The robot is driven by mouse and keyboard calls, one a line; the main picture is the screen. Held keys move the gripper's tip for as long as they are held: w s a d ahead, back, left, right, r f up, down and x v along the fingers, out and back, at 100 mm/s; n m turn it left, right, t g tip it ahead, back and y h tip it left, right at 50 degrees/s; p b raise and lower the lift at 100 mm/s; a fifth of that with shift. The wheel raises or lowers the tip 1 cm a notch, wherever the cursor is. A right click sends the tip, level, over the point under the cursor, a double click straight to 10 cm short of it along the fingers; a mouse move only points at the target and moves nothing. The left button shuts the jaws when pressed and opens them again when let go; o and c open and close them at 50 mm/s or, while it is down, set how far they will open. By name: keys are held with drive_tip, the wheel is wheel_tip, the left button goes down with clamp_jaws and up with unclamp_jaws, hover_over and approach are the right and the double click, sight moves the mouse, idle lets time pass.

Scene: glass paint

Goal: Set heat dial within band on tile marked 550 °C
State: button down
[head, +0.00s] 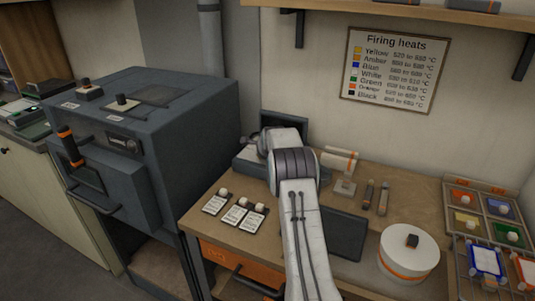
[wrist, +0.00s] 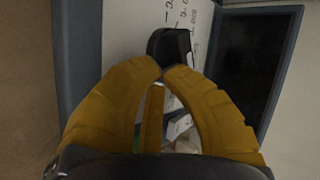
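In the wrist view my gripper (wrist: 165,72) has its two yellow fingers curved together, the tips close around the lower end of a black knob (wrist: 170,45). The knob stands in front of a pale panel (wrist: 185,18) with dark scale marks; its setting cannot be read. A dark screen (wrist: 250,60) in a grey-blue frame is right of the panel. In the head view my arm reaches to a device (head: 248,158) at the bench's back and hides the knob and gripper. Several white cards (head: 215,204) with pale knobs lie on the bench; their writing is too small to read.
A dark grey kiln (head: 150,130) with an orange-banded handle stands left of the bench (head: 195,222). A "Firing heats" chart (head: 394,70) hangs on the wall. A white round turntable (head: 408,262) and a dark tablet (head: 345,236) lie right of my arm. Coloured trays (head: 485,215) are far right.

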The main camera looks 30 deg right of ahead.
drive_tip(key=shift+d+b, duration=0.45)
drive_tip(key=shift+b, duration=0.7)
drive_tip(key=shift+d, duration=0.3)
drive_tip(key=shift+w+d, duration=0.1)
drive_tip(key=shift+d, duration=0.15)
drive_tip(key=shift+w+d+r, duration=0.15)
drive_tip(key=shift+w+d, duration=0.05)
drive_tip(key=shift+d, duration=0.1)
drive_tip(key=shift+w+d+p, duration=0.2)
drive_tip(key=shift+d+p, duration=0.05)
drive_tip(key=shift+p, duration=0.4)
drive_tip(key=shift+w+d+f+p, duration=0.1)
drive_tip(key=shift+w+f+p, duration=0.1)
drive_tip(key=shift+p, duration=0.1)
drive_tip(key=shift+a+f, duration=0.1)
drive_tip(key=shift+a, duration=0.1)
